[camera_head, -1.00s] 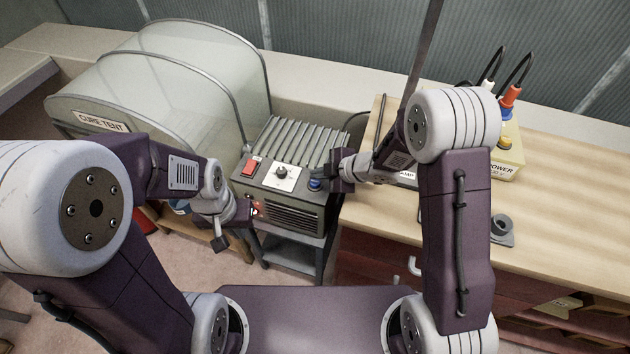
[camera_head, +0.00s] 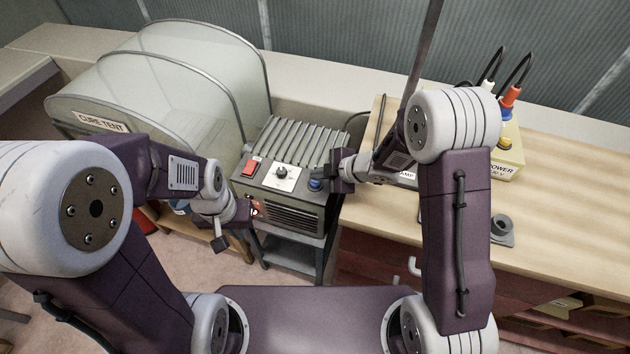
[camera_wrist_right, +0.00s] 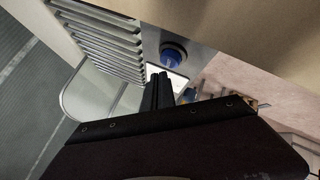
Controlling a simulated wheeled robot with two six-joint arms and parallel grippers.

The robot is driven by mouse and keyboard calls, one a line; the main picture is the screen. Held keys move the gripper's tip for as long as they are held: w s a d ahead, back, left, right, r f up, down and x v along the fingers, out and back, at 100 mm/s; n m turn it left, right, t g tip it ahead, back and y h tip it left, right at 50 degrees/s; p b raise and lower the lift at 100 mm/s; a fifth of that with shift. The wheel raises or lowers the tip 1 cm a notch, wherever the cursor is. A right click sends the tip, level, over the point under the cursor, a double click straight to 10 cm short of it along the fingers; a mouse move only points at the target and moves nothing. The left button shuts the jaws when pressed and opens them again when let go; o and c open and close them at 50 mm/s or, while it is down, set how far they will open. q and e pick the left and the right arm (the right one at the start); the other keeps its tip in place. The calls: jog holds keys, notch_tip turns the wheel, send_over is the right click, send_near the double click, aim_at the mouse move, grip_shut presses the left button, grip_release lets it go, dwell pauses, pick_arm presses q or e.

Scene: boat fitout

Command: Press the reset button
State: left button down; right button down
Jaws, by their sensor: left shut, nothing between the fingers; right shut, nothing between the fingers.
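A grey heater-like box (camera_head: 275,215) with a ribbed top stands on a small stand in the middle of the head view. Its top panel carries a red switch (camera_head: 250,167), a dial on a white plate (camera_head: 283,175) and a round blue button (camera_head: 315,184). The blue button also shows in the right wrist view (camera_wrist_right: 174,54). My right gripper (camera_head: 318,172) is shut and empty, with its fingertips close above the button; I cannot tell whether they touch it. My left gripper (camera_head: 219,243) is shut and empty, low in front of the box's left side.
A clear cure tent (camera_head: 160,85) stands left of the box. A wooden bench (camera_head: 560,215) on the right holds a yellow power unit (camera_head: 508,160) with cables and a small dark grey part (camera_head: 502,230). A thin dark pole (camera_head: 425,45) rises behind my right arm.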

aim_at(318, 184)
jog(key=shift+f, duration=0.1)
dwell(0.3)
jog(key=shift+f, duration=0.35)
jog(key=shift+f+b, duration=0.5)
jog(key=shift+b, duration=0.2)
dwell(0.4)
jog(key=shift+r, duration=0.1)
jog(key=shift+r+p, duration=0.85)
jog(key=shift+p, duration=0.15)
notch_tip(318, 184, up, 5)
jog(key=p, duration=0.5)
jog(key=shift+r, duration=0.1)
